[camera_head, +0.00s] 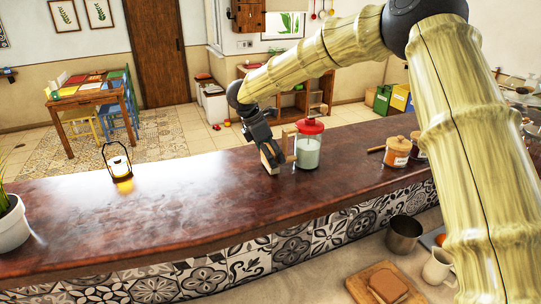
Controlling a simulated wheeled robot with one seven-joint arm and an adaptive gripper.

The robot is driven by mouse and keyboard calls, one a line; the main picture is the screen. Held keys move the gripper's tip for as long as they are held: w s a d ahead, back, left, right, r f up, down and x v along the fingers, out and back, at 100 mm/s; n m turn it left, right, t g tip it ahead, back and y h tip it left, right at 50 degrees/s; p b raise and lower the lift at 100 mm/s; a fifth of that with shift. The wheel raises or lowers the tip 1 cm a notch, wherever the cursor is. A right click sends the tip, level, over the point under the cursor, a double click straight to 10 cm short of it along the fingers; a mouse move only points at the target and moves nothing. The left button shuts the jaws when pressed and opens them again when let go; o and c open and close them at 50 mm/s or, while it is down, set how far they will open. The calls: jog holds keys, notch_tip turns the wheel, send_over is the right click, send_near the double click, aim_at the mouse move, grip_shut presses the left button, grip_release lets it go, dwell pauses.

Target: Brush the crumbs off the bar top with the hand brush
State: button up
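The bar top (188,195) is a long, dark reddish-brown counter with a glossy surface. My gripper (277,155) points down at the bar top, just left of a red-lidded glass jar. Pale wood-coloured pieces show at its dark fingers. I cannot tell whether these are finger pads or part of a held brush, or whether the fingers are open or shut. No hand brush can be clearly made out. A thin brown stick (376,149) lies left of an orange jar; I cannot tell what it is. No crumbs can be made out at this size.
The red-lidded jar (307,147) stands close beside my gripper. The orange jar (397,152) is further right. A lit lantern (118,165) and a potted plant (12,223) stand left. Below the front edge are a metal cup (404,234), mug (438,268) and board (362,286).

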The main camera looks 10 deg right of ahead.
jog(key=shift+r+p, duration=0.6)
jog(key=shift+r, duration=1.95)
jog(key=shift+r+p, duration=0.35)
jog(key=shift+r, duration=1.1)
